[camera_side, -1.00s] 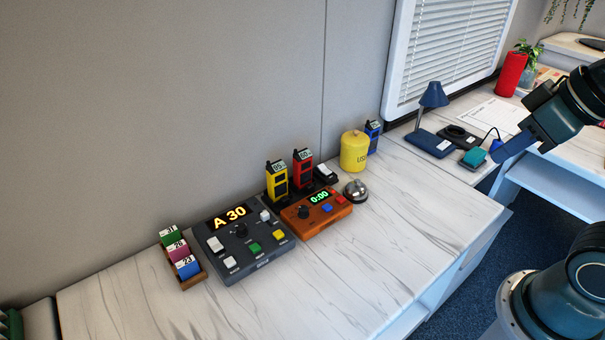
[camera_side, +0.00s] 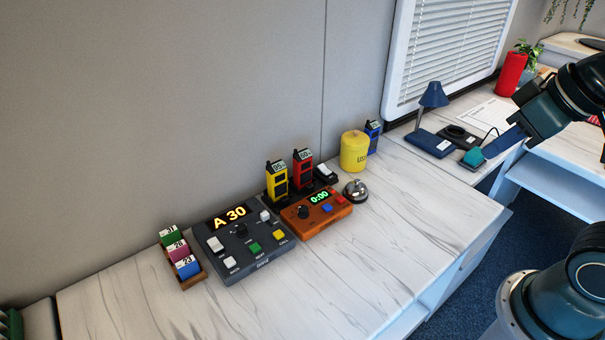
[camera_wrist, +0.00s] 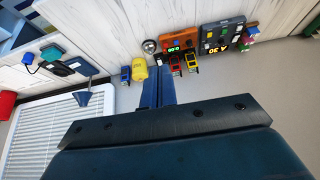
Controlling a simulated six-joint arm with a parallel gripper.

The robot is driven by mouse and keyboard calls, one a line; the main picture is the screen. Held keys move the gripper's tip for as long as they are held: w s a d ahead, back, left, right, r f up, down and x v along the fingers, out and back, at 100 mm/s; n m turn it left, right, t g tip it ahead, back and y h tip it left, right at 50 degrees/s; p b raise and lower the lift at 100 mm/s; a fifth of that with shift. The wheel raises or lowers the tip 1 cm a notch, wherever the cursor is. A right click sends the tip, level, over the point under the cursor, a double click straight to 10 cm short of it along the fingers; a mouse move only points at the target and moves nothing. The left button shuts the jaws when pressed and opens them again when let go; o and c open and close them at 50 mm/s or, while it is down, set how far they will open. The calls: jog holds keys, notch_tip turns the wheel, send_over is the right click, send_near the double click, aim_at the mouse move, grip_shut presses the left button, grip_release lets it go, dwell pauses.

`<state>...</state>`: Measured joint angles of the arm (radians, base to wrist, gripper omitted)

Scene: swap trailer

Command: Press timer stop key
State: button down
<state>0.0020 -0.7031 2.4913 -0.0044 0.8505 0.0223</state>
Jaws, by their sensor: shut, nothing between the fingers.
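The timer (camera_side: 316,213) is an orange-brown box on the white marble-look counter, with a green 0:00 display, a dark knob, and a blue and a red key. It also shows in the wrist view (camera_wrist: 178,44), upside down. The key labels are too small to read. My gripper (camera_side: 484,156) is shut and empty, high at the right in the side view, well away from the timer. In the wrist view its blue fingers (camera_wrist: 158,92) lie together, pointing up the picture.
A dark panel (camera_side: 243,250) reading A 30 stands left of the timer. Yellow (camera_side: 277,181) and red (camera_side: 303,168) handsets stand behind it. A silver bell (camera_side: 356,192) and yellow canister (camera_side: 354,152) are to the right. A blue lamp (camera_side: 433,97) stands farther right. The front counter is clear.

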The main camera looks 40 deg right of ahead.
jog(key=w+f+m, duration=0.2)
jog(key=w, duration=0.8)
jog(key=m+t+y, duration=0.1)
jog(key=m+t, duration=0.2)
jog(key=m, duration=0.3)
send_over(341, 200)
notch_tip(341, 200, down, 18)
jog(key=shift+s+d+f, duration=0.2)
jog(key=shift+s, duration=0.2)
jog(key=shift+f, duration=0.2)
jog(key=shift+f, duration=4.25)
